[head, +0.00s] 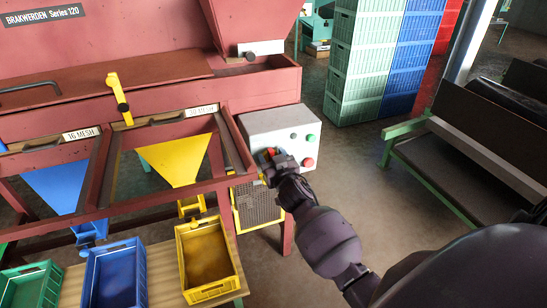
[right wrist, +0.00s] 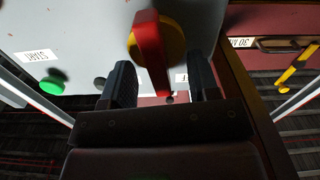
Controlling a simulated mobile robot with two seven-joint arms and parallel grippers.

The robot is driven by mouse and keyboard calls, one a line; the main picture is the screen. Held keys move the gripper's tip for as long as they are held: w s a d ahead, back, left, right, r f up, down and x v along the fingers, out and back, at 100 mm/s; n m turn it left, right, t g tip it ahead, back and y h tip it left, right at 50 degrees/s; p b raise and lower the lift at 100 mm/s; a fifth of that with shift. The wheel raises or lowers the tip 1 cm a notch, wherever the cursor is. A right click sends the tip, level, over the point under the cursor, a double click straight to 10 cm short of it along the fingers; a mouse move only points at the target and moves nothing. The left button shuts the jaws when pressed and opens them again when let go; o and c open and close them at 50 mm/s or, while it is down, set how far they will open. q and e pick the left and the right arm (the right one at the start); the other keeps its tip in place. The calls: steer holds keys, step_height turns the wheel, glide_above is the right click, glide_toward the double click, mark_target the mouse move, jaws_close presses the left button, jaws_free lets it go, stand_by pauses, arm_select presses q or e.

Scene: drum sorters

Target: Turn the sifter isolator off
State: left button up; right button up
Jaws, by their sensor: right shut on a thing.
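The sifter isolator is a red handle (right wrist: 150,45) on a yellow round base (right wrist: 178,45), on the face of a light grey control box (head: 262,120). In the head view a bit of the red handle (head: 268,153) shows beside my right gripper (head: 272,162), which hides most of it. In the right wrist view the handle stands nearly upright in the picture, tilted slightly. My right gripper (right wrist: 162,85) is shut on it, with one dark finger on each side. My left gripper is not in view.
A green button (head: 310,137) and a red button (head: 309,162) sit on the box beside my gripper. The red sifter frame (head: 235,140) stands close left of the box.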

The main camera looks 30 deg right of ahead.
steer(key=n, duration=0.3)
steer(key=shift+w+a+n, duration=0.1)
steer(key=shift+a+n, duration=0.15)
steer(key=shift+n, duration=0.05)
steer(key=shift+a+f+n, duration=0.1)
steer(key=shift+f+n, duration=0.05)
steer(key=shift+n, duration=0.8)
steer(key=shift+a+f+n, duration=0.1)
steer(key=shift+n, duration=0.85)
steer(key=o, duration=0.9)
steer(key=v, duration=1)
steer(key=shift+s+a, duration=0.2)
steer(key=shift+s, duration=0.15)
